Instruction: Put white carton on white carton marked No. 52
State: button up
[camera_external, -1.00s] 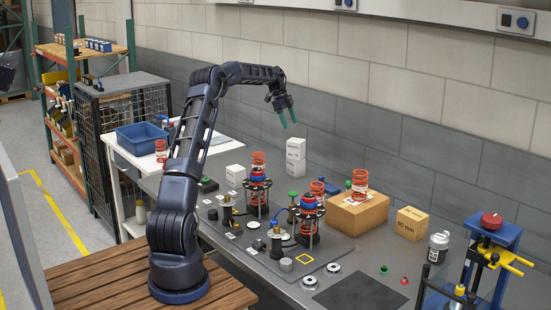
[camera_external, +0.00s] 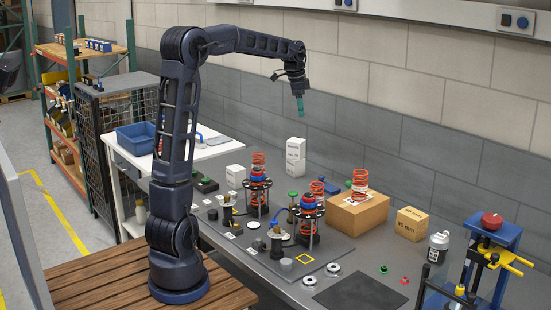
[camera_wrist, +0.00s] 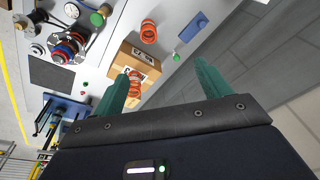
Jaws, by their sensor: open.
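Two white cartons stand stacked against the back wall in the external view, an upper carton (camera_external: 296,147) on a lower carton (camera_external: 295,167). Another white carton (camera_external: 235,176) stands on the bench to their left, behind the fixture plate. The print on the cartons is too small to read, so I cannot tell which is No. 52. My gripper (camera_external: 300,104) is raised above the bench, higher than the stack and near it in the picture. Its teal fingers are apart and empty in the wrist view (camera_wrist: 169,69). No white carton shows clearly in the wrist view.
Spring assemblies (camera_external: 258,193) stand on a dark fixture plate (camera_external: 328,245). To the right are a cardboard box (camera_external: 352,214) with an orange spring (camera_external: 360,184) on top, a smaller box (camera_external: 411,222) and a blue press (camera_external: 490,245). A blue bin (camera_external: 136,139) sits at left.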

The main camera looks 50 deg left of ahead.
jog(key=s+d+n, duration=0.1)
jog(key=s+d, duration=0.2)
jog(key=s, duration=0.3)
jog(key=s+d+r+n+t+y, duration=0.1)
jog(key=s+d+n, duration=0.15)
jog(key=s, duration=0.45)
jog(key=s+d+n, duration=0.1)
jog(key=s+d, duration=0.2)
jog(key=s, duration=0.3)
jog(key=s+d+f+n+t, duration=0.1)
jog(key=s+f, duration=0.3)
jog(key=s, duration=0.6)
jog(key=s+d+f+n, duration=0.2)
jog(key=s+f+n, duration=0.1)
jog(key=s, duration=0.6)
jog(key=shift+s+d+f+t, duration=0.2)
jog(key=shift+s+f+t, duration=0.2)
jog(key=shift+f, duration=0.45)
